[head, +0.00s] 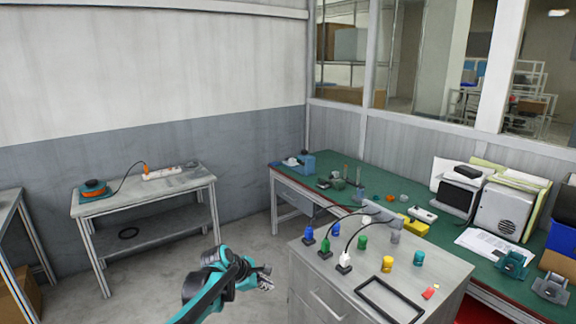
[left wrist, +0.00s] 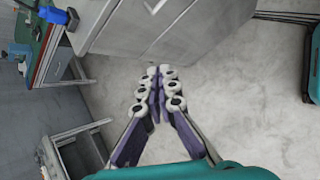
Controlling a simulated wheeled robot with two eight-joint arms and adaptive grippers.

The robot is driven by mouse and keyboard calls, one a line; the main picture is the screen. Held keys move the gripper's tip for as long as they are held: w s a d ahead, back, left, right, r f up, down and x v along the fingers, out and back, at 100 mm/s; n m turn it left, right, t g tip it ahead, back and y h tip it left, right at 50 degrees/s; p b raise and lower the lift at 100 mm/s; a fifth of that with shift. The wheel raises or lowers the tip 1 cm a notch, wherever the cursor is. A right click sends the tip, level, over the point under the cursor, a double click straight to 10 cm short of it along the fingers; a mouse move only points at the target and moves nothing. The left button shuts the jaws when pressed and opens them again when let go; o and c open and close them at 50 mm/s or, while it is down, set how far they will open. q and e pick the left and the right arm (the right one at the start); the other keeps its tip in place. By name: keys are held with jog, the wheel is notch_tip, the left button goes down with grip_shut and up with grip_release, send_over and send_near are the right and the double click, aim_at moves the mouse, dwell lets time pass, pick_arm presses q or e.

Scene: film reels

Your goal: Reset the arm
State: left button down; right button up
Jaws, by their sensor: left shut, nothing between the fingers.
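My left arm (head: 215,282) is teal and black and comes up from the bottom of the head view. Its gripper (head: 266,280) is in front of the grey cabinet's left side, over open floor. In the left wrist view the left gripper's fingers (left wrist: 158,90) are together at the tips, shut and empty, with bare floor behind them. My right gripper does not show in the head view.
The grey cabinet (head: 330,277) stands close to the right of my left gripper, with several coloured pieces and a black frame (head: 390,299) on top. A green workbench (head: 335,165) is behind. A side table (head: 148,190) stands left. The floor between is free.

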pick_arm(q)
jog(key=s+a+r+m+y, duration=0.1)
jog(key=s+a+r+m, duration=0.15)
jog(key=s, duration=0.35)
jog(key=s+a+r+m+y, duration=0.1)
jog(key=s+r+m, duration=0.1)
jog(key=s+m, duration=0.3)
jog(key=s+a+r+m+y, duration=0.1)
jog(key=s+a+r+m, duration=0.15)
jog(key=s, duration=0.45)
jog(key=s+a+f+m, duration=0.1)
jog(key=s+m, duration=0.2)
jog(key=s, duration=0.2)
jog(key=s+a+f+m+t+y, duration=0.1)
jog(key=s+a+f+m, duration=0.1)
jog(key=s, duration=0.4)
jog(key=s+a+f+m+y, duration=0.1)
jog(key=s+a+m, duration=0.1)
jog(key=s, duration=0.4)
jog(key=shift+f+m, duration=0.25)
jog(key=shift+m, duration=0.65)
